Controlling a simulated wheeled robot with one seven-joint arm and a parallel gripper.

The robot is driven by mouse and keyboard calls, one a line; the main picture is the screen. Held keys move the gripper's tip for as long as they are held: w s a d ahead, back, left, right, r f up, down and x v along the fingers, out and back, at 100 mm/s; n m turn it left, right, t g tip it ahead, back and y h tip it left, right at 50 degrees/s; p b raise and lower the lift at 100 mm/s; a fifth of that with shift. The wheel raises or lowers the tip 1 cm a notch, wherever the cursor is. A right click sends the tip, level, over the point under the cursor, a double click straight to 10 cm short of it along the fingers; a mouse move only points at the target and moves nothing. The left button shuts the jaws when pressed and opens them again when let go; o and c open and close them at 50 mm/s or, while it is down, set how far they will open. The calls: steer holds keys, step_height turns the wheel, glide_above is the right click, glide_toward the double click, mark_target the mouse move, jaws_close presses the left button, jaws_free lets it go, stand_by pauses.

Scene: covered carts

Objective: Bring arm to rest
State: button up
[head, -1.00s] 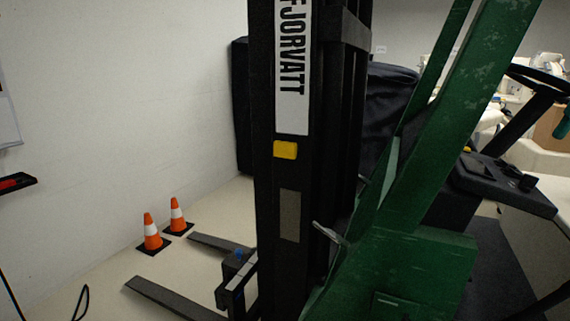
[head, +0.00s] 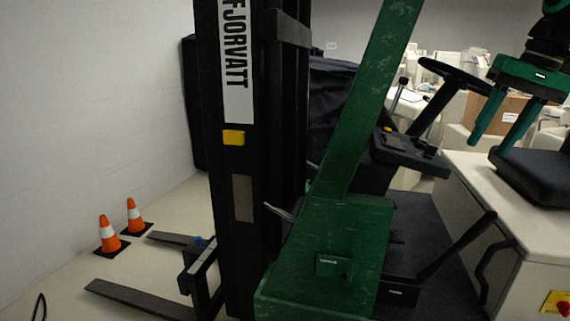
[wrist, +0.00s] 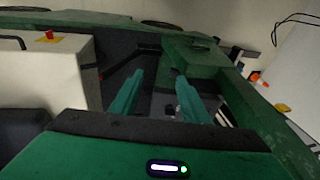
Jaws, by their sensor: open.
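My gripper (head: 497,130) is at the upper right of the head view, with its two green fingers pointing down and spread apart. Nothing is between the fingers. It hangs in front of the steering wheel side of a green and black forklift (head: 335,240), near the dark seat (head: 540,178). In the wrist view my gripper (wrist: 160,95) also shows two separate green fingers above the forklift's dark floor. Most of my arm is outside the head view.
The forklift's tall black mast (head: 240,180) and green frame fill the middle. A steering wheel (head: 455,75) and control panel (head: 408,152) are close to the gripper. Two orange cones (head: 108,234) stand by the left wall. A cardboard box (head: 497,112) is behind the fingers.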

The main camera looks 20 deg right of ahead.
steer(key=s+a+f+g, duration=0.1)
steer(key=s+a+f, duration=0.3)
steer(key=f, duration=0.5)
steer(key=s+a+f+g, duration=0.1)
steer(key=s+a+f, duration=0.3)
steer(key=f, duration=0.6)
steer(key=s+a+f+h, duration=0.1)
steer(key=s+a+f, duration=0.3)
steer(key=a+f, duration=0.3)
step_height(320, 180, down, 3)
steer(key=shift+r+g, duration=0.1)
steer(key=shift+g, duration=0.3)
steer(key=shift+s, duration=0.1)
